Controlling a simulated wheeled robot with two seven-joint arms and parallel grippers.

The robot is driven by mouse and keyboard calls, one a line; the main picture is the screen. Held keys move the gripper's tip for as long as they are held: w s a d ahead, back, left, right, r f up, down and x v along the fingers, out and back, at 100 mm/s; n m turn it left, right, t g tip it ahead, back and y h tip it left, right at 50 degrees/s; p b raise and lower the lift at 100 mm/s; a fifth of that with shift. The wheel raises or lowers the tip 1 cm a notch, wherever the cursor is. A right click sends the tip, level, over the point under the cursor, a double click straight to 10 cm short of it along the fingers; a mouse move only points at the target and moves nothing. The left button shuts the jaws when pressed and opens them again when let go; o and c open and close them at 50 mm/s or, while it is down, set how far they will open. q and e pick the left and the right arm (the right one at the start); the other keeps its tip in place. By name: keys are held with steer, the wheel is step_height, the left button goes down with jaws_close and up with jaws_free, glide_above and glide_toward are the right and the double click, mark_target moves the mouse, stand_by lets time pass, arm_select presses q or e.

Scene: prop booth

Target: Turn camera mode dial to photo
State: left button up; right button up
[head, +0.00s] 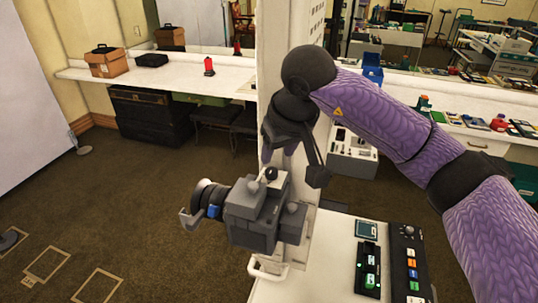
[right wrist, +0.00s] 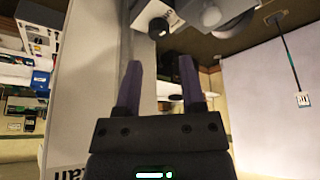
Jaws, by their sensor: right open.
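A grey camera (head: 258,217) with a dark round lens pointing left sits at the white counter's end in the head view. Its top carries a small dark knob (head: 271,174) and a lighter round knob (head: 293,207); I cannot tell which is the mode dial or read its setting. My right gripper (head: 290,160) is above the camera, apart from it, fingers pointing down. In the right wrist view, my right gripper (right wrist: 160,78) has its purple fingers spread with nothing between them. The camera's underlit grey parts (right wrist: 185,14) show beyond the fingertips. My left gripper is not in view.
A white post stands behind my right gripper. A red lamp (head: 209,66) and a brown box (head: 106,63) stand on the back shelf. Brown floor at left is mostly open.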

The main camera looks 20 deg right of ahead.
mark_target(272, 171)
steer(key=x, duration=0.6)
steer(key=shift+f+p, duration=0.1)
steer(key=shift+p, duration=0.25)
steer(key=shift+d, duration=0.1)
jaws_close()
